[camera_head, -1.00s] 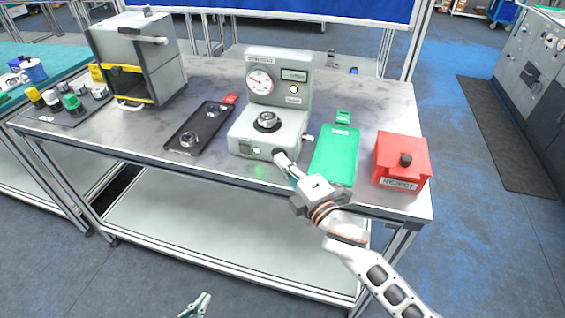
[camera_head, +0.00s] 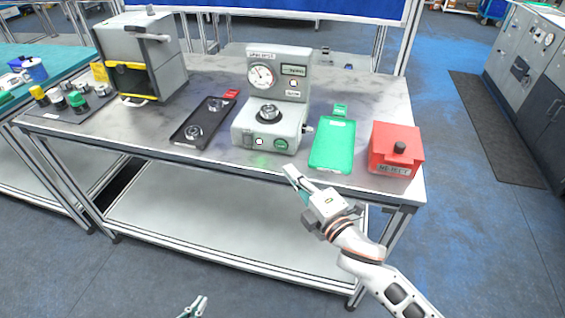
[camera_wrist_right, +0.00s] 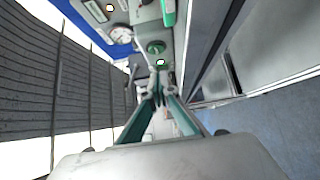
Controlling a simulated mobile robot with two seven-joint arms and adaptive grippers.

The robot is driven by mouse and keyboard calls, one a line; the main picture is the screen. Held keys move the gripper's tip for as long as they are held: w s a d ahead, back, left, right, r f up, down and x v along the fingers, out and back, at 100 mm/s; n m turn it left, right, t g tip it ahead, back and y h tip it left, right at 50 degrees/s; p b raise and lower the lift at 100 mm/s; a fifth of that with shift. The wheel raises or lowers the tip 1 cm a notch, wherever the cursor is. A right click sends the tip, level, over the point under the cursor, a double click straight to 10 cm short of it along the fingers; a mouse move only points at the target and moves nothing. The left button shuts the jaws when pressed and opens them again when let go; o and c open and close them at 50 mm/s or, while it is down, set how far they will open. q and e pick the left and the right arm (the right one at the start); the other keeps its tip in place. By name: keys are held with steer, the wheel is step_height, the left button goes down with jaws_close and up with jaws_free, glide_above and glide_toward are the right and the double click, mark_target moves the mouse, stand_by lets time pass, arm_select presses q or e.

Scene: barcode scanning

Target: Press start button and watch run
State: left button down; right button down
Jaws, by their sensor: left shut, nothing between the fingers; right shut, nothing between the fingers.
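The grey test machine (camera_head: 290,130) stands mid-table with a round dial, a small display and a metal ring part (camera_head: 268,112) on its base. Its front has a green button (camera_head: 281,144) and a small lit button (camera_head: 260,141). The green button also shows in the right wrist view (camera_wrist_right: 156,47). My right gripper (camera_head: 289,170) is shut and empty, in front of and below the green button, apart from it. The right wrist view shows its fingertips (camera_wrist_right: 157,88) together. My left gripper (camera_head: 203,299) is shut and empty at the bottom edge, away from the table.
A black tray (camera_head: 188,146) with ring parts lies left of the machine, a green tray (camera_head: 332,148) right of it. A red box (camera_head: 395,150) stands at the table's right end. A grey cabinet (camera_head: 150,50) stands at the left. Space before the table is free.

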steer(key=shift+v, duration=2.45)
steer(key=s+d+f+m+g+h, duration=0.1)
steer(key=s+d+f+m, duration=0.3)
steer(key=f, duration=0.4)
steer(key=s+d+f+m+g+h, duration=0.2)
steer(key=s+d+f+m, duration=0.2)
steer(key=s+f+m, duration=0.3)
steer(key=s+d+f+m+g+h, duration=0.2)
steer(key=s+d+f+m, duration=0.2)
steer(key=f+m, duration=0.4)
step_height(320, 180, down, 3)
steer(key=shift+s+d+f, duration=0.2)
steer(key=shift+s+d, duration=0.1)
steer(key=shift+s, duration=0.5)
